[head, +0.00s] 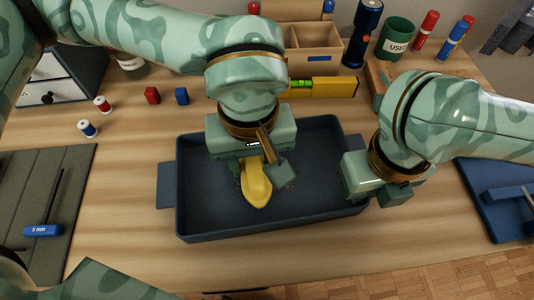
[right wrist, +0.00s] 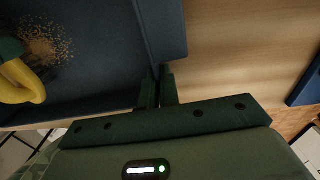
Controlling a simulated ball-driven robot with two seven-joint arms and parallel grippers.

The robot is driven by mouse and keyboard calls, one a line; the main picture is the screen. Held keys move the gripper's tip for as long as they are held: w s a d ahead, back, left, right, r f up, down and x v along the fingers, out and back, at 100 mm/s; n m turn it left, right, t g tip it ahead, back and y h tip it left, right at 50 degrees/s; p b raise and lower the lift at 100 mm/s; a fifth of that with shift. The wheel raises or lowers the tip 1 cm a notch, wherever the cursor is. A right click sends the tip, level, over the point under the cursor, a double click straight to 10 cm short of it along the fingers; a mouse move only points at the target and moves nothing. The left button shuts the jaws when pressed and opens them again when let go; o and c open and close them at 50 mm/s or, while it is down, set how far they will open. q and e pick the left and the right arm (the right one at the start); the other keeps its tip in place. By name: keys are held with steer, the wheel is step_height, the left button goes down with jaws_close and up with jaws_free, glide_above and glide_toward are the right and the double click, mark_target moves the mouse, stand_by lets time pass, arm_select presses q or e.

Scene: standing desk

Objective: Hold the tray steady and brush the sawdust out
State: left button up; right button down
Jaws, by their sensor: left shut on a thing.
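The dark blue tray (head: 215,220) lies on the wooden desk, with a tab handle at each end. My left gripper (head: 256,160) is over the middle of the tray, shut on a yellow brush (head: 257,188) that reaches down to the tray floor. The brush also shows in the right wrist view (right wrist: 20,85). Sawdust (right wrist: 45,45) lies in a tan patch on the tray floor beside it; in the head view my left gripper hides most of it. My right gripper (right wrist: 159,88) is at the tray's right end, its fingers close on either side of the wall beside the tab.
A green cup marked USED (head: 396,38), a dark blue flashlight (head: 364,30), a wooden organizer (head: 312,45) and a yellow level (head: 325,87) stand behind the tray. A grey mat with a 5 mm hex driver (head: 43,230) lies left. A blue board (head: 490,205) lies right.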

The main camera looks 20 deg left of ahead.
arm_select(q)
steer(key=shift+r, duration=4)
arm_select(e)
steer(key=c, duration=1.6)
jaws_free()
steer(key=shift+o, duration=0.2)
step_height(320, 180, up, 12)
